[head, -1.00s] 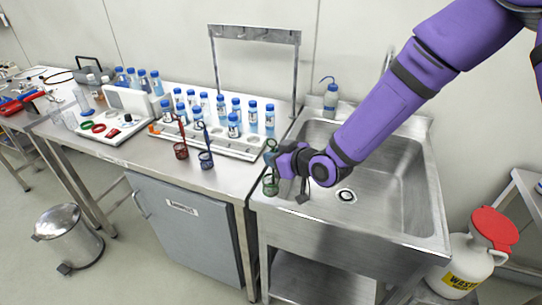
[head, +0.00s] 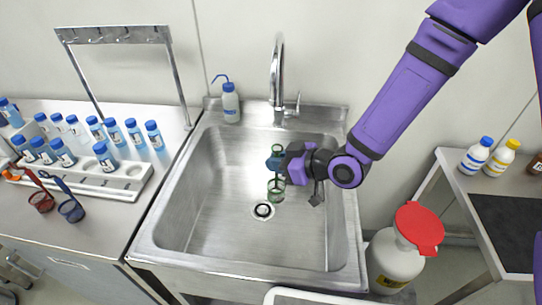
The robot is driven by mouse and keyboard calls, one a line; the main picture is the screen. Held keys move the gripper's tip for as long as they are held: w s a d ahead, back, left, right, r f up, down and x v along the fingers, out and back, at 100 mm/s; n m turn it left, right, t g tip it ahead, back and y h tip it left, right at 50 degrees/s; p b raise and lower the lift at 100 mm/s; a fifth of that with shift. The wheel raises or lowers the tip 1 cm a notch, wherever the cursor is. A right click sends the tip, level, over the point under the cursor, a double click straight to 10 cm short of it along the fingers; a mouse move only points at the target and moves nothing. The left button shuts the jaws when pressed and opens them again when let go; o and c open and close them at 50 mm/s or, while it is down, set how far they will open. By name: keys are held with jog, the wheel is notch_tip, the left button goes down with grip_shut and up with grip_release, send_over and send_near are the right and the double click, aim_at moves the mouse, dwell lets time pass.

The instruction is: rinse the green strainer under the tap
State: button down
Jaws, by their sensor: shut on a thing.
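The green strainer (head: 276,190) hangs over the middle of the sink basin, with its small basket low and a green ring at the top of its handle. My gripper (head: 275,163) is shut on the strainer's handle. The tap (head: 277,70) stands at the back of the sink (head: 205,210), its curved spout above and behind my gripper. No water stream can be seen. The drain (head: 263,211) shows just below and left of the strainer's basket.
A wash bottle (head: 230,102) stands on the sink's back left corner. Blue-capped bottles in a white rack (head: 120,192), a red strainer (head: 41,202) and a blue strainer (head: 70,210) are on the left bench. A red-topped waste can (head: 392,262) stands right of the sink.

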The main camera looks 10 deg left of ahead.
jog(key=shift+w+d, duration=0.1)
jog(key=shift+w, duration=0.1)
jog(key=w+a+f, duration=0.1)
jog(key=w, duration=0.5)
jog(key=w+a+f, duration=0.1)
jog(key=w+a, duration=0.1)
jog(key=w, duration=0.5)
jog(key=shift+w+a+f, duration=0.15)
jog(key=shift+f, duration=0.25)
dwell(0.8)
jog(key=shift+w+d, duration=0.2)
jog(key=shift+d, duration=0.35)
jog(key=shift+s+a, duration=0.1)
jog(key=shift+a, duration=0.15)
jog(key=shift+s+a, duration=0.1)
jog(key=shift+a, duration=0.25)
jog(key=shift+d, duration=0.25)
